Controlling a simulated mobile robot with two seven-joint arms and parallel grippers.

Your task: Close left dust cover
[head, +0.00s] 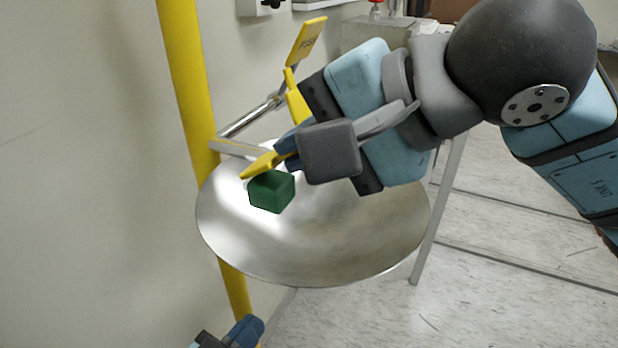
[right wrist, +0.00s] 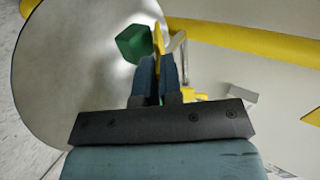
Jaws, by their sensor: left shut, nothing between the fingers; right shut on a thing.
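A green block-shaped eyewash head (head: 271,192) sits over the shiny metal bowl; it also shows in the right wrist view (right wrist: 134,43). A yellow dust cover (head: 262,164) is tilted at the upper edge of this head, and I cannot tell if they touch. In the right wrist view the cover (right wrist: 158,39) stands beside the head. My right gripper (head: 284,149) is shut on this cover, its fingers also visible in the right wrist view (right wrist: 159,68). My left gripper (head: 249,328) is shut and empty, low at the picture's bottom edge, below the bowl.
The metal bowl (head: 330,250) is fixed by a yellow upright pipe (head: 180,70) near the wall. A yellow push handle (head: 307,40) rises behind. Another yellow piece (head: 296,98) is partly hidden by my right gripper. A grey leg (head: 437,215) stands right of the bowl. Floor to the right is clear.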

